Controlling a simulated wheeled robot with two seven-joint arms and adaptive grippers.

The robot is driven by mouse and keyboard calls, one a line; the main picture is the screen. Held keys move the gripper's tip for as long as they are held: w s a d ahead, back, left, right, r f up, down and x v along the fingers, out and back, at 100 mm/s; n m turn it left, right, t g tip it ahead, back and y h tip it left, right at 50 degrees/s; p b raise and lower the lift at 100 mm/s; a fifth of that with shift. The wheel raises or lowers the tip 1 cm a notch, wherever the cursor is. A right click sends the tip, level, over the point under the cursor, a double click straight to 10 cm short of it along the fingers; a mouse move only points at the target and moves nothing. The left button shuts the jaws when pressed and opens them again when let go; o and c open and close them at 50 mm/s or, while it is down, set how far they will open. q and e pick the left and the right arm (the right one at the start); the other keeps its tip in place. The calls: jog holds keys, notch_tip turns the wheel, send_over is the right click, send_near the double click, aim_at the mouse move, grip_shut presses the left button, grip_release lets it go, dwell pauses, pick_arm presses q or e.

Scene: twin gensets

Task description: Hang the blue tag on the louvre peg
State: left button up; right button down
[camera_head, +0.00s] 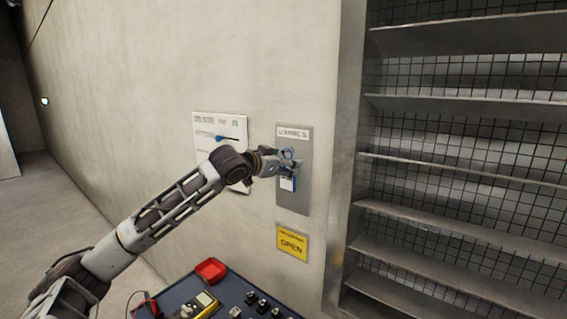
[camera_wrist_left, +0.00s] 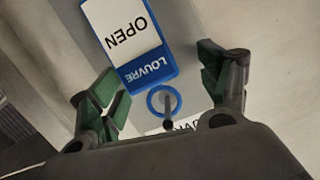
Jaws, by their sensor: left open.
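The blue tag (camera_wrist_left: 145,60) has a white face reading OPEN and a blue band reading LOUVRE. It lies against the grey plate. Its blue ring (camera_wrist_left: 162,99) appears to be around the dark louvre peg (camera_wrist_left: 168,112). In the head view the tag (camera_head: 287,183) hangs below its ring (camera_head: 288,153) on the grey plate (camera_head: 294,200). My left gripper (camera_wrist_left: 160,82) is open, its green-padded fingers apart on either side of the tag's lower band and ring. It also shows in the head view (camera_head: 278,166), at the plate, hiding part of the tag. My right gripper is out of view.
A white panel (camera_head: 205,122) with a blue pointer is left of the plate, partly behind my arm. A yellow OPEN sign (camera_head: 291,242) is below. Metal louvre slats (camera_head: 450,105) fill the right. A dark bench (camera_head: 233,294) carries a red bin (camera_head: 211,270) and a yellow meter (camera_head: 197,306).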

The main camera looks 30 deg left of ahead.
pick_arm(q)
jog(key=shift+s+a, duration=0.1)
jog(key=shift+s, duration=0.2)
jog(key=v, duration=0.7)
jog(key=shift+s, duration=0.2)
dwell(1.5)
jog(key=shift+r, duration=0.1)
dwell(0.4)
